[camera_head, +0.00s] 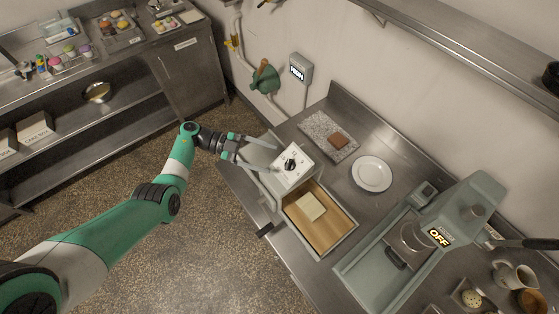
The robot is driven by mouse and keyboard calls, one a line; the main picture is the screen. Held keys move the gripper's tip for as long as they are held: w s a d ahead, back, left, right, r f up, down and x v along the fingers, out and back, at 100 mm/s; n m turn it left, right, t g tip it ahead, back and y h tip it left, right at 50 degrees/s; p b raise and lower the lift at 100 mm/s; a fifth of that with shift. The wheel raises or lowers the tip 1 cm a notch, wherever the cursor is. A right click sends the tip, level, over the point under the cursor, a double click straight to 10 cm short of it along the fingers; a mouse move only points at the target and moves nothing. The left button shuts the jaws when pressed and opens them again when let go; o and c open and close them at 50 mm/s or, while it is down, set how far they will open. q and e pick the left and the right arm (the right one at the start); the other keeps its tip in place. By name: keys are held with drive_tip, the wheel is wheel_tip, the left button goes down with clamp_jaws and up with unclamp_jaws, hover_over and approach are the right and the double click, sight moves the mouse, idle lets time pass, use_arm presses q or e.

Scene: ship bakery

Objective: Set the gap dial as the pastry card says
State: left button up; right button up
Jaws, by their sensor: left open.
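The gap dial (291,163) is a black knob on a white panel with small marks around it. The panel sits on a small machine (270,187) at the counter's left end; the marks are too small to read. My left gripper (268,157) is open, its two fingers pointing right towards the panel, just left of the dial. I cannot tell whether a fingertip touches the machine. A pale slab of dough (310,206) lies on the wooden bed beside the panel. I cannot make out a pastry card. My right gripper is not in view.
A white plate (372,174) and a speckled stone slab (315,127) with a brown block (338,141) stand behind the machine. A wall box (300,69) hangs above.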

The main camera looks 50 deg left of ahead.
use_arm(q)
drive_tip(key=v, duration=0.5)
drive_tip(key=shift+s+a+b, duration=0.2)
drive_tip(key=shift+a+b, duration=0.05)
drive_tip(key=shift+b, duration=0.05)
